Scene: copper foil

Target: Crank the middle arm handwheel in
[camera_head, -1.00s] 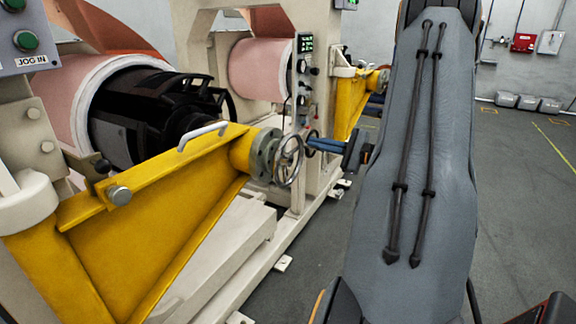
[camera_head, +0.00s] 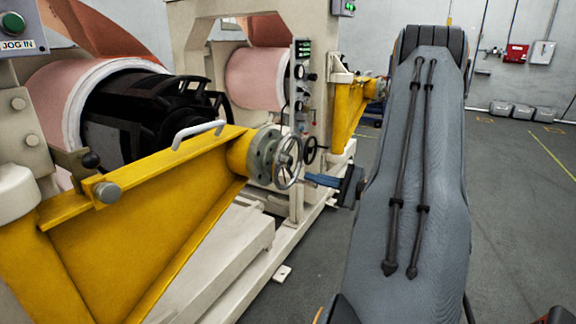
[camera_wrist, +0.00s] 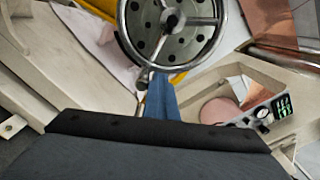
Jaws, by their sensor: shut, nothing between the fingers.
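A spoked metal handwheel (camera_head: 288,162) sits on the round flange at the end of the near yellow arm (camera_head: 150,215). It fills the top middle of the wrist view (camera_wrist: 172,30), with its hub and a perforated flange behind it. My gripper (camera_head: 308,179) has blue fingers, shut and empty, just right of the wheel's lower rim. In the wrist view the fingertips (camera_wrist: 160,76) come up at the bottom of the rim. I cannot tell whether they touch it.
A smaller dark handwheel (camera_head: 310,150) is just behind, below the control panel (camera_head: 303,85). A second yellow arm (camera_head: 348,112) stands farther back. Copper rolls (camera_head: 256,75) sit in the cream machine frame. Grey floor is open at the right.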

